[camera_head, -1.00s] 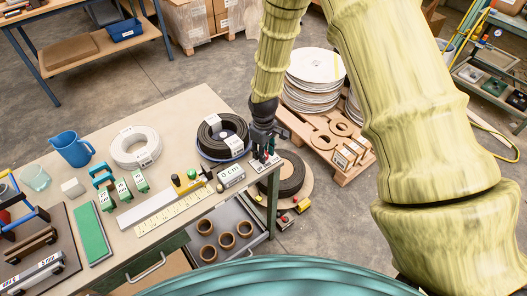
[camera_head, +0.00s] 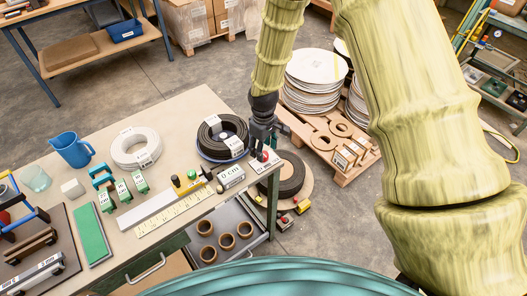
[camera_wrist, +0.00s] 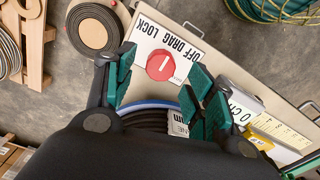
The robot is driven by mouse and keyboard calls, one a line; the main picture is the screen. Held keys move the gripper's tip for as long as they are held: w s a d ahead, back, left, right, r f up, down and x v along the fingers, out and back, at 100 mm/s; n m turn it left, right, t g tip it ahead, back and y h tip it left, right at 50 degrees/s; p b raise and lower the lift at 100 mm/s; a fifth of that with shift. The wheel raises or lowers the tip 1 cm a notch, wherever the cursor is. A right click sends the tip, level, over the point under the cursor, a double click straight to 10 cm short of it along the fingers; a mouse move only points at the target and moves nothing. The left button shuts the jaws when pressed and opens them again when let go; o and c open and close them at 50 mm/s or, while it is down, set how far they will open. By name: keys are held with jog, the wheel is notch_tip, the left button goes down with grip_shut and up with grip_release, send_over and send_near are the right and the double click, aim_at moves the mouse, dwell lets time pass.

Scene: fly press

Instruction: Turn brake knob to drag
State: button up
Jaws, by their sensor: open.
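The brake knob is a round red knob (camera_wrist: 160,66) on a white plate (camera_wrist: 146,42) lettered OFF, DRAG and LOCK, which reads upside down in the wrist view. A short pale mark shows on the knob's face; I cannot tell exactly which word it points to. In the head view the plate (camera_head: 272,163) lies at the table's right corner. My gripper (camera_head: 261,155) hangs just over it, pointing down. In the wrist view my gripper (camera_wrist: 161,70) is open, its green-padded fingers on either side of the knob with gaps; contact is not visible.
A black coil (camera_head: 208,145) lies behind and left of the plate. A "0 cm" block (camera_head: 230,176) and a yellow ruler (camera_head: 175,208) lie to its left. The table (camera_head: 190,105) ends just right of the plate. A pallet (camera_head: 345,170) with discs stands beyond.

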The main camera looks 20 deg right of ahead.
notch_tip(320, 180, up, 10)
jog(key=shift+f, duration=0.25)
dwell(0.6)
jog(key=shift+m+y, duration=0.3)
jog(key=shift+m, duration=0.6)
jog(key=s+f, duration=0.2)
jog(key=f, duration=0.2)
jog(key=s+f, duration=0.3)
jog(key=f, duration=0.1)
jog(key=s+f, duration=0.3)
jog(key=f, duration=0.1)
jog(key=s+d+f+m, duration=0.1)
jog(key=s+f, duration=0.4)
jog(key=s, duration=0.4)
jog(key=s+d+f+m, duration=0.1)
jog(key=s+f, duration=0.4)
jog(key=s, duration=0.5)
jog(key=s+d+f+m, duration=0.1)
jog(key=s+f+m, duration=0.2)
jog(key=s, duration=0.6)
jog(key=shift+s+d+f, duration=0.2)
jog(key=shift+s+f, duration=0.1)
jog(key=shift+f, duration=0.6)
